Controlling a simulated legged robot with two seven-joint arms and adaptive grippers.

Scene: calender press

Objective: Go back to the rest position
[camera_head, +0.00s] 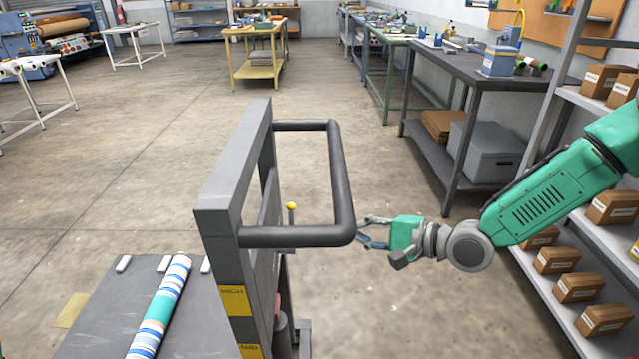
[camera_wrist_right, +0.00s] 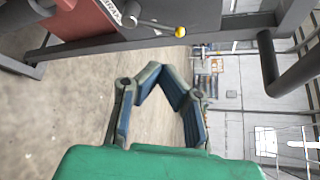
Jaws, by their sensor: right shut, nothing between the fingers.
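My right arm, green and grey, comes in from the right in the head view. Its gripper (camera_head: 368,233) is just right of a grey metal frame (camera_head: 232,170) with a dark tube handle (camera_head: 345,190). In the head view, the fingers point left toward the lower corner of this handle. In the right wrist view my right gripper (camera_wrist_right: 163,72) has its fingertips together with nothing between them. A yellow-knobbed lever (camera_wrist_right: 180,32) is beyond the fingertips there. It also shows in the head view (camera_head: 291,207) behind the handle. My left gripper is not in view.
A grey table (camera_head: 100,300) at the lower left bears a striped roll (camera_head: 160,310). A shelf with brown boxes (camera_head: 610,207) stands on the right, close to my arm. A dark workbench (camera_head: 470,70) stands behind. The floor at the centre left is clear.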

